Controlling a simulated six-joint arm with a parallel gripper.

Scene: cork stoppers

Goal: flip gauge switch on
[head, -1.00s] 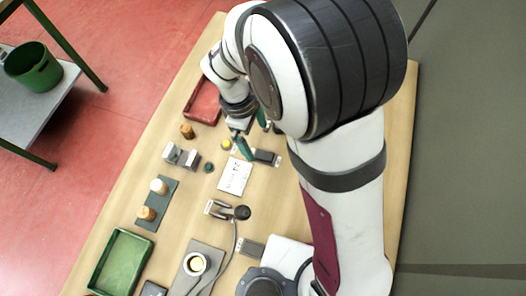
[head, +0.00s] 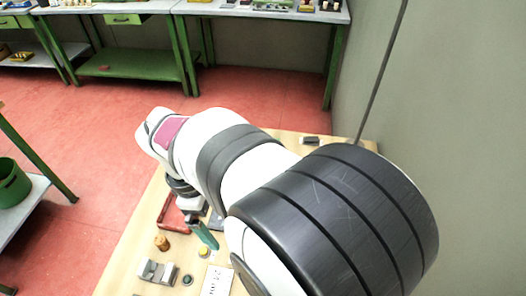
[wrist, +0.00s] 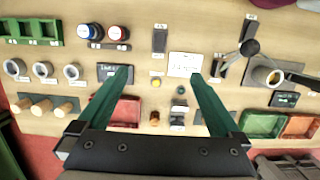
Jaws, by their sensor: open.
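My gripper (wrist: 160,78) is open and empty in the wrist view, its two teal fingers spread above the table. In the head view my gripper (head: 207,235) hangs over the table beside the red tray, partly hidden by my arm. In the wrist view a dark upright block with a lighter end (wrist: 159,40) lies beyond the fingers, left of a white written card (wrist: 185,64). It may be the gauge switch, but its label is too small to read. A dark panel (wrist: 108,72) sits near the left fingertip. I cannot tell any switch position.
A yellow button (wrist: 156,84) and a small dark round piece (wrist: 181,90) lie between the fingers. A black-knobbed lever (wrist: 250,47) and a cup (wrist: 264,75) stand at right. The red tray (head: 172,213) and a cork (head: 162,242) are near my gripper.

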